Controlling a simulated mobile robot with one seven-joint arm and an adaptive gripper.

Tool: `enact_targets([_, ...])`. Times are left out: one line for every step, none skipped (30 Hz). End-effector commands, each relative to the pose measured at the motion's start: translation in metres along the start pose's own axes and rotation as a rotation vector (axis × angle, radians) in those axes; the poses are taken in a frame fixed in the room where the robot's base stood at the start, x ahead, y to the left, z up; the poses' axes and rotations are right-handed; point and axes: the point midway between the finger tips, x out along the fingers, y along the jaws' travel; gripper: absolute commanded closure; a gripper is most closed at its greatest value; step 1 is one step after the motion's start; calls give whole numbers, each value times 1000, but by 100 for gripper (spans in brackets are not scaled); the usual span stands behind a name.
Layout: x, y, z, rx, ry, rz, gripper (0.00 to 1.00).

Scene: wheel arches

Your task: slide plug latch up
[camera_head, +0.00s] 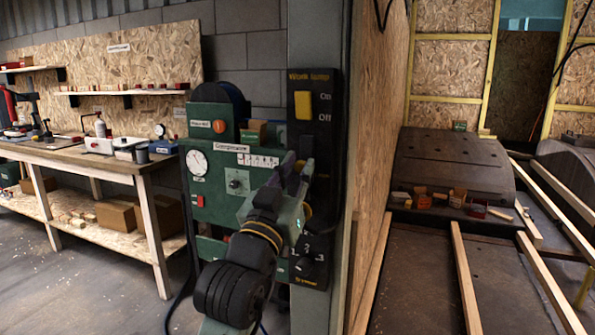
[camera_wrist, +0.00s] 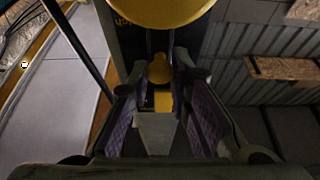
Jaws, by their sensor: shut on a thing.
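The black panel (camera_head: 318,100) carries a yellow rocker switch (camera_head: 303,105) marked On and Off, under the words Work lamp. My gripper (camera_head: 297,168) is at the panel's middle and hides what lies behind it. In the wrist view, my gripper (camera_wrist: 163,112) has its purple-padded fingers on both sides of a small yellow piece (camera_wrist: 158,70), which appears to be the plug latch, with a grey block below it. The fingers are shut on it. A large yellow rounded part (camera_wrist: 165,10) fills the top of that view. How far up the latch sits cannot be told.
A green compressor panel (camera_head: 212,195) with a gauge stands just left of my arm. Black knobs (camera_head: 310,255) are low on the black panel. A chipboard wall (camera_head: 375,140) is close on the right. A workbench (camera_head: 95,158) stands left, with open floor before it.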

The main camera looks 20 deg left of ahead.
Motion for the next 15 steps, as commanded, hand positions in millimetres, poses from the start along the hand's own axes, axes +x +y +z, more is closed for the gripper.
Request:
enact_targets([0,0,0,0,0,0,100])
enact_targets([0,0,0,0,0,0,100])
enact_targets([0,0,0,0,0,0,100])
enact_targets([0,0,0,0,0,0,100])
enact_targets([0,0,-1,0,0,0,100])
enact_targets([2,0,-4,0,1,0,100])
enact_targets([3,0,-7,1,1,0,100])
enact_targets([5,0,-11,1,1,1,100])
enact_targets([7,1,-17,1,2,2,100])
enact_targets([9,1,-22,1,2,2,100])
enact_targets([11,1,-26,1,2,2,100])
enact_targets([12,0,-29,1,1,1,100])
enact_targets([12,0,-29,0,1,1,100])
enact_targets([12,0,-29,0,1,1,100])
enact_targets([12,0,-28,0,2,0,100])
